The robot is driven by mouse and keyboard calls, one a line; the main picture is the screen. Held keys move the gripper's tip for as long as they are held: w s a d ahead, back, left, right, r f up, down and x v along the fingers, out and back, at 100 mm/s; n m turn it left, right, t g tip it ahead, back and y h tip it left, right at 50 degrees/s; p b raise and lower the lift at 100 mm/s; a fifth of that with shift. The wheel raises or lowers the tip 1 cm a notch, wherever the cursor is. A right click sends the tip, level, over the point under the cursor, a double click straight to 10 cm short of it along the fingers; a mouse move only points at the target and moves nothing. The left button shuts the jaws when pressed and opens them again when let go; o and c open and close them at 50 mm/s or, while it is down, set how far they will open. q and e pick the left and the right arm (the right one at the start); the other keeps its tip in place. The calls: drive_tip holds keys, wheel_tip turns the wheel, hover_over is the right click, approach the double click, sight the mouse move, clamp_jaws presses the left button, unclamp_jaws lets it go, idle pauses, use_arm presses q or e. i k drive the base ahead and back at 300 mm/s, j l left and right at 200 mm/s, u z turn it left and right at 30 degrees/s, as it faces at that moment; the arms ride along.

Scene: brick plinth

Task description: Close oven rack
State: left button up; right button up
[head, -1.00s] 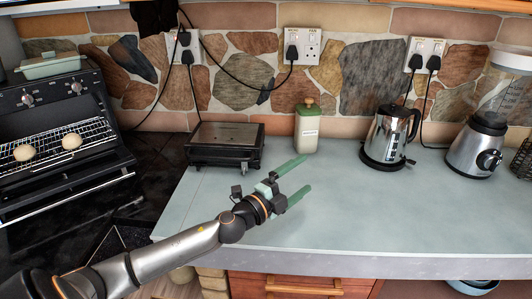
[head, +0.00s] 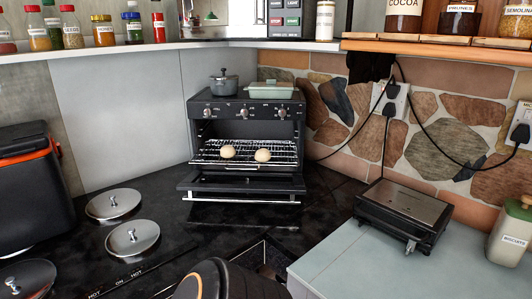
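The small black oven (head: 247,113) stands in the back corner of the dark counter. Its door (head: 240,187) is folded down, with a silver handle bar along the front edge. The wire oven rack (head: 285,157) sits in the opening and its front edge appears to stick out over the door; how far is hard to tell. Two pale bread rolls (head: 228,152) (head: 263,155) rest on the rack. A dark part of my own arm shows at the bottom edge. Neither of my grippers is in view.
Hob plates with steel lids (head: 132,238) lie left of the oven. A black grill (head: 404,213) and a biscuit jar (head: 511,232) stand on the pale worktop at right. A pot (head: 224,82) and a green dish (head: 271,89) sit on the oven. Dark counter before the door is clear.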

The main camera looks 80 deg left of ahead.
sight(212, 141)
drive_tip(key=i+u, duration=0.1)
drive_tip(key=u, duration=0.9)
